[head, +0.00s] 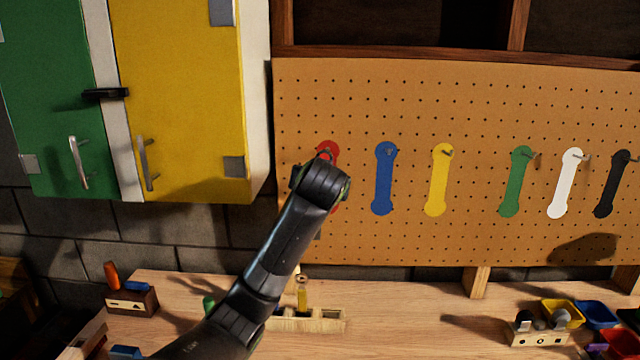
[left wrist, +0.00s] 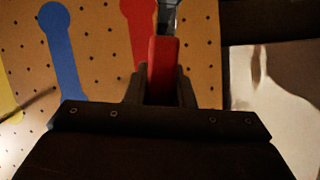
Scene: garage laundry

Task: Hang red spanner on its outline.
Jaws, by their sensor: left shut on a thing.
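My left gripper (head: 322,180) is in front of the pegboard at the red outline (head: 329,148). In the left wrist view its fingers (left wrist: 163,88) are shut on the red handle of the red spanner (left wrist: 163,60). The metal end of the spanner (left wrist: 168,15) points away from the gripper. The red outline (left wrist: 137,28) shows beside the spanner in that view. In the head view my arm hides most of the outline and the spanner. I cannot tell whether the spanner touches the board or the peg. My right gripper is not in view.
The pegboard (head: 470,100) also bears blue (head: 383,185), yellow (head: 437,185), green, white and black outlines with pegs. A yellow cabinet (head: 185,90) hangs at the left. The workbench (head: 400,310) below holds small holders and bins, with clear room in its middle.

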